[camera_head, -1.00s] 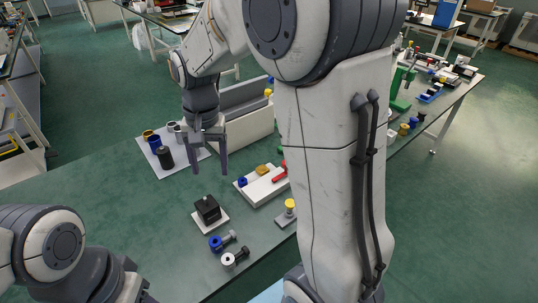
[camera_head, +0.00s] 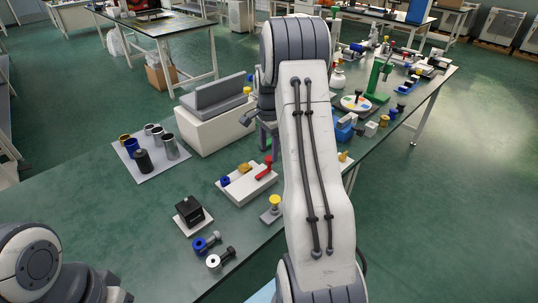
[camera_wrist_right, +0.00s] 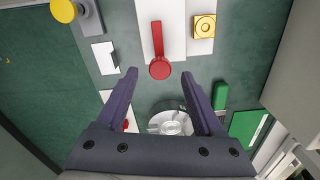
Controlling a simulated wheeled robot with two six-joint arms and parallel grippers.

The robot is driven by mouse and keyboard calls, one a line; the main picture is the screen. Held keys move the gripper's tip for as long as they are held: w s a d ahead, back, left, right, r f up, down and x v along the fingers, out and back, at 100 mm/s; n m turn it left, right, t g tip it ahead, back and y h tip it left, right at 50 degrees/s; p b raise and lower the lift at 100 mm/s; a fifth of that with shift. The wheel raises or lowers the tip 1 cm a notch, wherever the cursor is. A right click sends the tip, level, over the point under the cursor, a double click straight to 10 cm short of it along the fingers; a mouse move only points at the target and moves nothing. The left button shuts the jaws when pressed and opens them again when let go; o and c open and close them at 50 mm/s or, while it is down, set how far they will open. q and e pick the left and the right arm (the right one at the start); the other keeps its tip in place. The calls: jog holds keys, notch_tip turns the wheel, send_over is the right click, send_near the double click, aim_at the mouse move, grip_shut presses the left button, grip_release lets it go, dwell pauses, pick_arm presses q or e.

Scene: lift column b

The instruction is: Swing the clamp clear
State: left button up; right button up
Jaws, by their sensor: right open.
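The clamp, a red lever with a round end, lies on a white block (camera_head: 238,190) on the green bench; I take this red lever (camera_head: 264,168) for the clamp. In the right wrist view the red lever (camera_wrist_right: 158,48) points up the picture, its round end just ahead of the fingertips. A yellow square piece (camera_wrist_right: 203,26) sits beside it on the white base. My right gripper (camera_wrist_right: 160,77) is open with nothing between its fingertips; in the head view it (camera_head: 268,140) is partly hidden behind my arm. My left arm shows at lower left, its gripper out of view.
A grey block with a yellow knob (camera_head: 273,207) stands right of the white block. A black cube (camera_head: 190,211) and two bolts lie nearer. A white box (camera_head: 210,130) stands behind. A silver disc (camera_wrist_right: 168,123) shows between the fingers.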

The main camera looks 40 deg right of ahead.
jog(key=shift+f, duration=1.3)
grip_shut()
